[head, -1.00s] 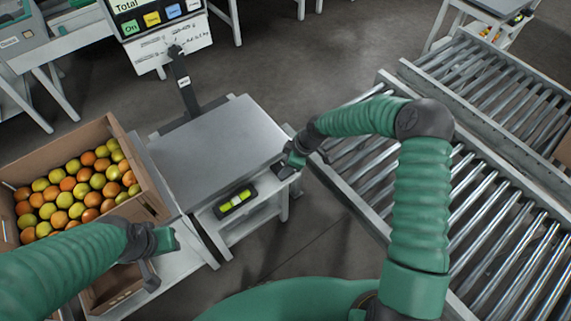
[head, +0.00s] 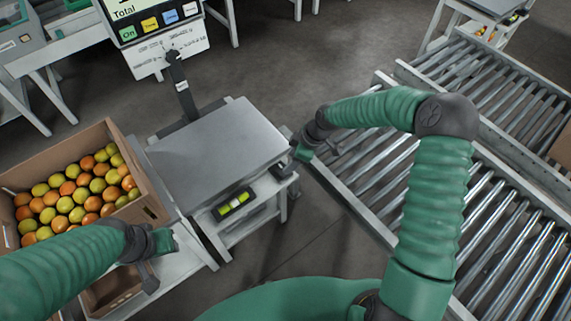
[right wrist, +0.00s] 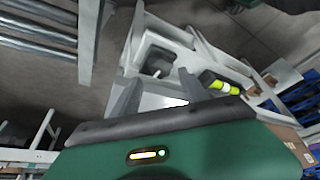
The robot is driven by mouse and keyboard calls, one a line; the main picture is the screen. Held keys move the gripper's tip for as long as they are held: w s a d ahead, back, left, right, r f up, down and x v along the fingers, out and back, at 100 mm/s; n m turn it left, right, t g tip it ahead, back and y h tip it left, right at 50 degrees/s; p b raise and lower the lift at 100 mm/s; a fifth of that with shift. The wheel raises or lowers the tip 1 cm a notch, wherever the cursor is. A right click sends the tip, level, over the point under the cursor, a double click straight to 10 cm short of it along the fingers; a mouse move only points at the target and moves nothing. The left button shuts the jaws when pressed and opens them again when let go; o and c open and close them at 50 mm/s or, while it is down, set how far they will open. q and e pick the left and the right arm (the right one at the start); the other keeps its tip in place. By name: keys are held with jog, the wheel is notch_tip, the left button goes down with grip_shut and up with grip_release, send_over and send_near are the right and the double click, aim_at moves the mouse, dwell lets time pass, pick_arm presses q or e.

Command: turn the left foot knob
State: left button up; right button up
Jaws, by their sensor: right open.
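The scale's grey weighing plate (head: 218,148) sits on a white stand in the middle of the head view. My right gripper (head: 303,158) is at the plate's right edge, pointing down beside the stand. In the right wrist view its two fingers (right wrist: 158,92) are spread and empty. Beyond them is a pale bracket (right wrist: 150,54) with a small dark knob-like part (right wrist: 157,73), apart from the fingers. I cannot tell which foot this is. A spirit level with yellow-green vials (head: 234,203) lies on the stand's front. My left gripper (head: 163,262) is open and empty, over the left bench.
A cardboard box (head: 148,196) of orange and yellow-green tomatoes stands at left. The scale's display (head: 160,22) rises behind the plate. A roller conveyor (head: 365,168) runs close on the right. Grey floor (head: 300,245) is open in front of the stand.

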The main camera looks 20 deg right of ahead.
jog(key=p+v, duration=0.1)
jog(key=v, duration=0.9)
jog(key=shift+d+p, duration=0.2)
jog(key=shift+p, duration=0.1)
jog(key=shift+r, duration=0.1)
jog(key=s+a+r+m+h+p, duration=0.1)
jog(key=s+r+m+p, duration=0.3)
jog(key=s, duration=0.5)
jog(key=s+a+r+m+h+p, duration=0.2)
jog(key=s+r+m+p, duration=0.3)
jog(key=s, duration=0.5)
notch_tip(320, 180, up, 3)
jog(key=m, duration=0.2)
jog(key=shift+a+m+h, duration=0.15)
jog(key=shift+m+h, duration=0.25)
jog(key=shift+f, duration=0.1)
